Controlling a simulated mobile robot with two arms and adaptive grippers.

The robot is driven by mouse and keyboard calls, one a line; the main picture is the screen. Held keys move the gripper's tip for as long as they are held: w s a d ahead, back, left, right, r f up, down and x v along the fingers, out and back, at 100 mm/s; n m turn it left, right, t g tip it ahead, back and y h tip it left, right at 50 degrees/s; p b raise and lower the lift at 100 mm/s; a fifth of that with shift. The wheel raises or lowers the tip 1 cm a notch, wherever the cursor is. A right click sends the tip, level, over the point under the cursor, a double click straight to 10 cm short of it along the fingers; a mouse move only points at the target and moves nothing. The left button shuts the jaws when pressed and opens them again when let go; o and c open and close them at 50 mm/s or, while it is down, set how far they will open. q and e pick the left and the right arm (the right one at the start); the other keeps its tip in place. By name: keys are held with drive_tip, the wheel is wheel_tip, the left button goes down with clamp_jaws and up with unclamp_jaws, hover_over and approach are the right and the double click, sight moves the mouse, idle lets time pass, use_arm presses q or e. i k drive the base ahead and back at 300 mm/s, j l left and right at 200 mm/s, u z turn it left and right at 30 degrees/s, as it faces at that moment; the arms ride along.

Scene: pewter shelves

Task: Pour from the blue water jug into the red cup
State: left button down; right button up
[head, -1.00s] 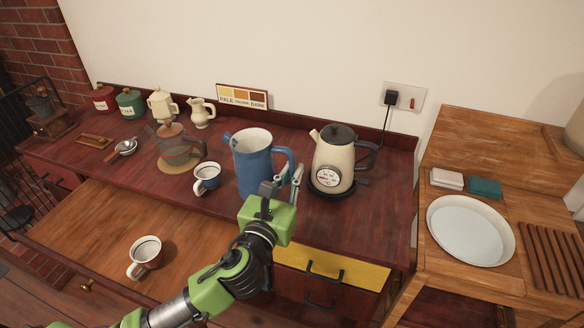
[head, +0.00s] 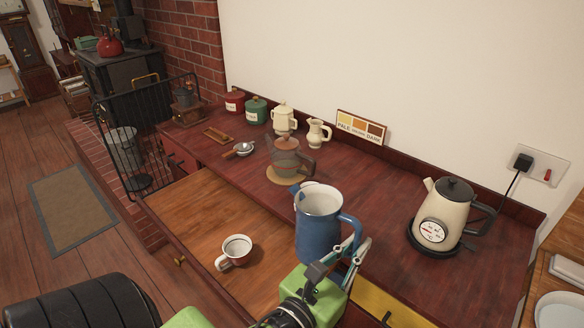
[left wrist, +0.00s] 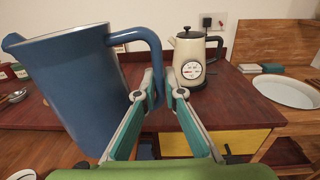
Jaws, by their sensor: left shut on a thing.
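The blue water jug (head: 318,232) is upright, open top up, over the front of the counter near the pulled-out wooden board. It fills the left of the left wrist view (left wrist: 75,90). My left gripper (head: 350,250) is shut on the jug's handle; the fingers (left wrist: 160,88) close around its lower part in the left wrist view. The red cup (head: 236,251), white inside with a red band, stands upright on the board, left of the jug and apart from it. Part of it shows at the bottom left corner of the left wrist view (left wrist: 20,174). My right gripper is out of view.
A cream kettle (head: 447,215) stands at the counter's right. Canisters and small jugs line the wall. The board (head: 195,215) around the red cup is clear.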

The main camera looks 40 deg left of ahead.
sight(236, 249)
drive_tip(key=u, duration=1.2)
